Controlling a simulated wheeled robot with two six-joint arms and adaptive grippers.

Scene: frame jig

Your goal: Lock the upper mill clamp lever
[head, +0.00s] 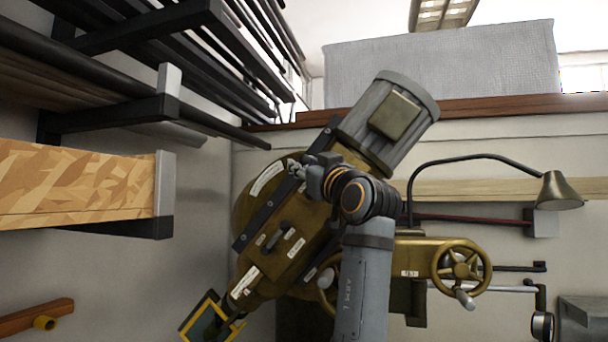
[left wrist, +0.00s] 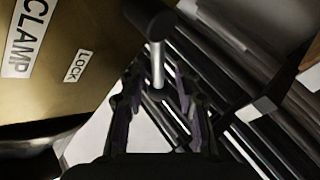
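The mill head (head: 300,235) is olive-gold and tilted, with a grey motor (head: 390,120) at its upper end. My left gripper (head: 300,168) is beside the upper part of the head, seen small and partly merged with dark parts there. In the left wrist view, a clamp lever with a black knob (left wrist: 148,22) and a bright metal shaft (left wrist: 157,66) stands between the fingers of my left gripper (left wrist: 157,85). The fingers are apart, with gaps to the shaft; contact cannot be told. A LOCK label (left wrist: 77,66) and a CLAMP label (left wrist: 27,38) are on the gold surface at left. My right gripper is not in view.
A handwheel (head: 461,266) and a bent lamp (head: 557,190) are right of my left arm. A rack of dark bars (head: 225,60) and a wooden board (head: 75,185) fill the upper left. A yellow-edged panel (head: 207,322) is at the bottom. Bare wall lies left of the mill.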

